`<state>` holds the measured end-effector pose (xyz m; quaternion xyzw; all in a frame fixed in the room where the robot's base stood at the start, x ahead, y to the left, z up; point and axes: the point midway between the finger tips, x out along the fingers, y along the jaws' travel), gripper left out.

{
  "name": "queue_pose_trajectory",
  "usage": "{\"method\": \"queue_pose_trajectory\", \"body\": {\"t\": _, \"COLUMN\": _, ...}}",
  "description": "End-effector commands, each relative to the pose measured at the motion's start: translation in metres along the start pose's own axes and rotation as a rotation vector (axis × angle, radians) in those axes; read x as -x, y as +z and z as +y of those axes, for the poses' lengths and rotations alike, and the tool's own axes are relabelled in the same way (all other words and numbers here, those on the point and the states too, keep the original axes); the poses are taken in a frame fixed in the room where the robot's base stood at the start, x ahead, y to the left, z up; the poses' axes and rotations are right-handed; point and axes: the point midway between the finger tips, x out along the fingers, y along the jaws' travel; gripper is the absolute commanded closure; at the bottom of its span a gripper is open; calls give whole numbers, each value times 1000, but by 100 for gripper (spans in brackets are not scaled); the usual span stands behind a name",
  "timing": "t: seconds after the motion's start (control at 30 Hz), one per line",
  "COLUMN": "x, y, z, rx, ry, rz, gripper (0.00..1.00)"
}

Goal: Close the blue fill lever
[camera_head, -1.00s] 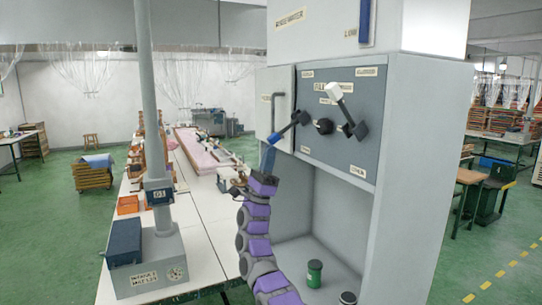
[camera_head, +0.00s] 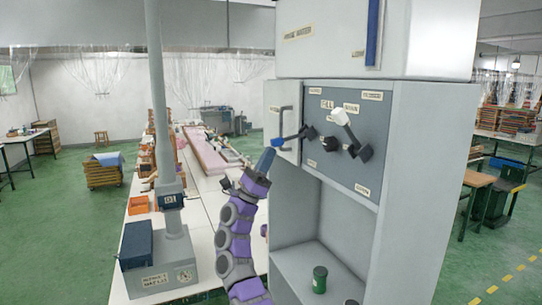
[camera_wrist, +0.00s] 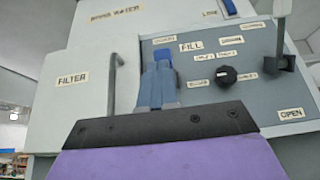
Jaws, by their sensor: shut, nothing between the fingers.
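The fill lever with a blue grip (camera_head: 278,142) sticks out leftward from its dark pivot on the grey FILL panel (camera_head: 365,185), nearly level and slightly down. My gripper (camera_head: 266,158) is shut and empty, just below and left of the blue grip, fingers pointing up. In the wrist view my blue-grey fingers (camera_wrist: 157,86) stand before the panel. The blue grip (camera_wrist: 162,54) shows right at their tips; I cannot tell whether they touch. The fingers hide most of the lever's shaft and pivot.
A white-tipped lever (camera_head: 341,117) and a black knob (camera_head: 330,144) sit right of the blue lever. A vertical handle (camera_head: 283,122) is on the FILTER door to the left. A green jar (camera_head: 319,279) stands in the bay below. A long white table (camera_head: 205,250) is at left.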

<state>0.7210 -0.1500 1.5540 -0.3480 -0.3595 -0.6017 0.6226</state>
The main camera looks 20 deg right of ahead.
Motion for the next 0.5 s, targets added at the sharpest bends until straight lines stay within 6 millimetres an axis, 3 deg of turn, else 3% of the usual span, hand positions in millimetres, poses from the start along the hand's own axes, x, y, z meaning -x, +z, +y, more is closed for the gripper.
{"method": "queue_pose_trajectory", "body": {"t": 0.1, "x": -17, "y": 18, "z": 0, "rx": -5, "ry": 2, "rz": 96, "gripper": 100}}
{"method": "queue_pose_trajectory", "body": {"t": 0.5, "x": -47, "y": 44, "z": 1, "rx": 0, "ry": 4, "rz": 398, "gripper": 100}}
